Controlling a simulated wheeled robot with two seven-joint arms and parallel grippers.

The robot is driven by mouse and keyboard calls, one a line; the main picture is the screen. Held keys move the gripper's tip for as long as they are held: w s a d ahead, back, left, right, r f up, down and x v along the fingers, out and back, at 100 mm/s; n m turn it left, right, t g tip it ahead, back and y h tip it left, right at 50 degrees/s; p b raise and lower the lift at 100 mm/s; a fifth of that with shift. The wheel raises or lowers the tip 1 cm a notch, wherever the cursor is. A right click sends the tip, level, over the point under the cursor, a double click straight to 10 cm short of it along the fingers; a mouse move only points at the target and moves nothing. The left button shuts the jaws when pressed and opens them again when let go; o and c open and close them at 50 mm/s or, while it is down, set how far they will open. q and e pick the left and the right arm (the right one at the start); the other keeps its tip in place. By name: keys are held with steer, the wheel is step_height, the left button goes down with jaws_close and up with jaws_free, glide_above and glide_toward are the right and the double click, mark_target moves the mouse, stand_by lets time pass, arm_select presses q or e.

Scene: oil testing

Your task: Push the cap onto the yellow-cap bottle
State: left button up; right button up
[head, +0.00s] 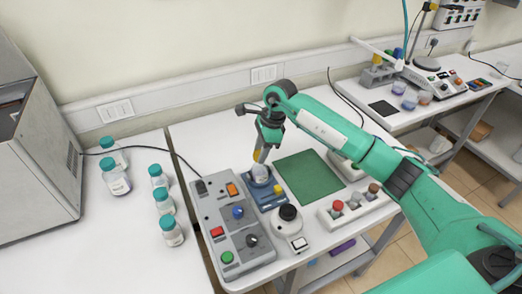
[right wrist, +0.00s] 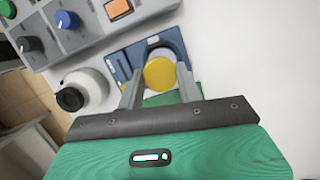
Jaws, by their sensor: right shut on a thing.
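The yellow cap (head: 257,156) is between the fingers of my right gripper (head: 261,154), which is shut on it. The cap shows as a round yellow disc in the right wrist view (right wrist: 159,74), with a finger of the gripper (right wrist: 160,80) on each side. The clear bottle (head: 261,174) stands upright in a blue holder (head: 268,195), directly below the cap. Whether the cap touches the bottle's mouth or sits a little above it, I cannot tell. My left gripper is not in view.
A grey control box (head: 233,222) with coloured knobs stands left of the holder. A black-knobbed white device (head: 291,222) is in front, and a green mat (head: 309,175) lies to the right. A white rack (head: 354,207) holds small capped vials. Several teal-capped bottles (head: 115,180) stand at the left.

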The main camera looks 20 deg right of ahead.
steer(key=shift+b, duration=0.4)
stand_by(0.4)
stand_by(0.4)
steer(key=o, duration=1.5)
steer(key=shift+r, duration=0.1)
steer(key=shift+r+p, duration=1.15)
steer(key=shift+r, duration=2.3)
jaws_close()
